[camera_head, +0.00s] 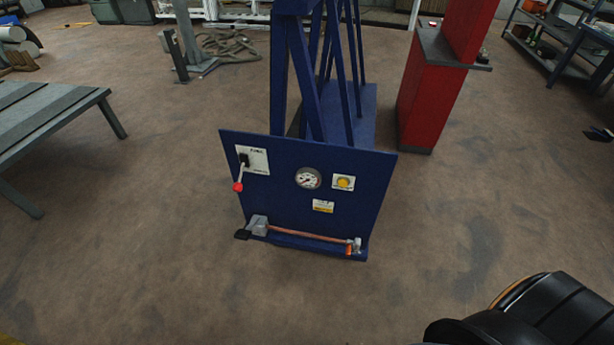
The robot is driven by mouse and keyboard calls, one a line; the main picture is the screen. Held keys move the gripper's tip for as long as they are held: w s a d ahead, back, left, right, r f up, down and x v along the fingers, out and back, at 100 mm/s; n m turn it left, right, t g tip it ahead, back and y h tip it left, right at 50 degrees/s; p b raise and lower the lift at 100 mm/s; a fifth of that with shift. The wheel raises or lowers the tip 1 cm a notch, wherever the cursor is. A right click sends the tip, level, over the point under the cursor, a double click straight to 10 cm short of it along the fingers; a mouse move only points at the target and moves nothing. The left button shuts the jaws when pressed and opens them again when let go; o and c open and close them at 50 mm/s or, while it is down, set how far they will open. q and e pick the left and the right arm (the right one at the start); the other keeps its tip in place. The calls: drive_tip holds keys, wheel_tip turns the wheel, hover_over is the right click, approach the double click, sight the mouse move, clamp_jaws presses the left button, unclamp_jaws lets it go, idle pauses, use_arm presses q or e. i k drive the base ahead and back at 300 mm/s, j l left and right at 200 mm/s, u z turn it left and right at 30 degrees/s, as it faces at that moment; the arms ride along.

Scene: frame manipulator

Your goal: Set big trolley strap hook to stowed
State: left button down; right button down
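The big trolley (285,190) is blue, with an upright front panel and a slanted frame rising behind it. Along the panel's lower edge a reddish-brown strap (305,235) runs from a grey block with a black handle (257,226) at the left to a small metal fitting with an orange part (352,247) at the right. This fitting looks like the strap hook; its exact seating is too small to tell. A lever with a red knob (238,187), a round gauge (308,178) and a yellow button (344,183) are on the panel. Neither gripper shows.
A red cabinet (428,95) with a grey top stands behind the trolley at right. A grey slatted bench (45,120) is at left. Brown floor (200,290) in front of the trolley is clear. A black ridged shape of unclear nature fills the bottom right corner.

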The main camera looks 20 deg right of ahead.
sight(348, 252)
drive_tip(key=z, duration=1.2)
